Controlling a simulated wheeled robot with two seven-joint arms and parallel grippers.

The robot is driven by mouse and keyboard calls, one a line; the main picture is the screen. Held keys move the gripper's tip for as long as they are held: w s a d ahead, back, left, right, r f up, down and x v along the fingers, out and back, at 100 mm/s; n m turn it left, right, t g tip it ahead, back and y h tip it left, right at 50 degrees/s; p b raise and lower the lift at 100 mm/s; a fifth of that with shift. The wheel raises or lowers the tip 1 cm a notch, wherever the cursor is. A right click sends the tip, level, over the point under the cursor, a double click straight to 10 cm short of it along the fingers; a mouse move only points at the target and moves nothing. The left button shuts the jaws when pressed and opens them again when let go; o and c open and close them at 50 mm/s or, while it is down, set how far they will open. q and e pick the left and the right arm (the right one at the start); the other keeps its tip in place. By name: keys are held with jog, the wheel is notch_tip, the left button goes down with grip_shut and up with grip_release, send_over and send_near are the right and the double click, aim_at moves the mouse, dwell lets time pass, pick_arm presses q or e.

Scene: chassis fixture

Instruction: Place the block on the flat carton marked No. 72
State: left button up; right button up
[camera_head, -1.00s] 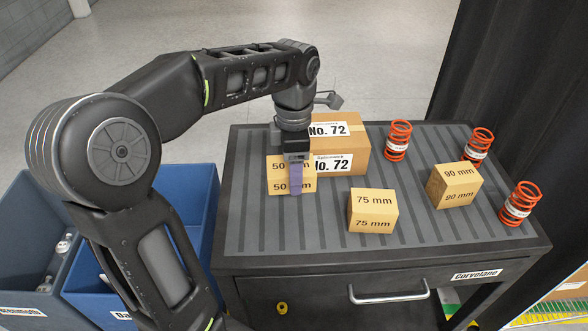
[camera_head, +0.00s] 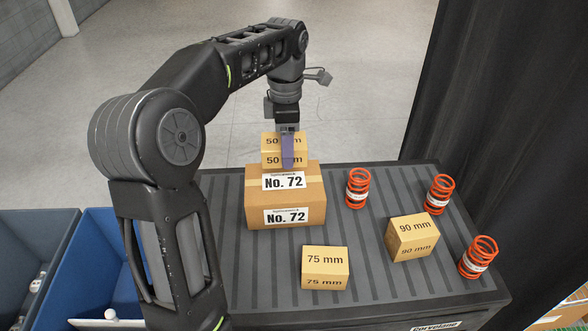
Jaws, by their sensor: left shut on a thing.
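The flat carton marked No. 72 (camera_head: 310,207) sits at the back left of the ribbed cart top, its labels facing me. My left gripper (camera_head: 287,150) is shut on the 50 mm wooden block (camera_head: 269,158). The block shows at the carton's back top edge, upright, its label partly covered by a purple finger. I cannot tell whether it touches the carton's top or is held just above or behind it. My right gripper is not in view.
A 75 mm block (camera_head: 325,268) and a 90 mm block (camera_head: 412,238) stand on the cart top (camera_head: 270,262). Three orange springs stand at the right, one of them near the carton (camera_head: 358,188). Blue (camera_head: 90,270) and grey (camera_head: 30,235) bins are at the left.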

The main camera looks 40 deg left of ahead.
aim_at(287, 189)
pick_arm(q)
jog(key=shift+s, duration=0.25)
notch_tip(287, 189, down, 2)
jog(key=shift+f+b, duration=0.2)
jog(key=shift+b, duration=0.55)
jog(key=shift+w+f+p, duration=0.1)
jog(key=shift+f+p, duration=0.25)
jog(key=shift+f, duration=1.6)
notch_tip(287, 189, down, 3)
jog(key=shift+r+p, duration=0.1)
jog(key=shift+p, duration=0.25)
jog(key=shift+f, duration=0.45)
jog(key=shift+f, duration=0.1)
jog(key=o, duration=1.6)
jog(key=shift+c, duration=0.2)
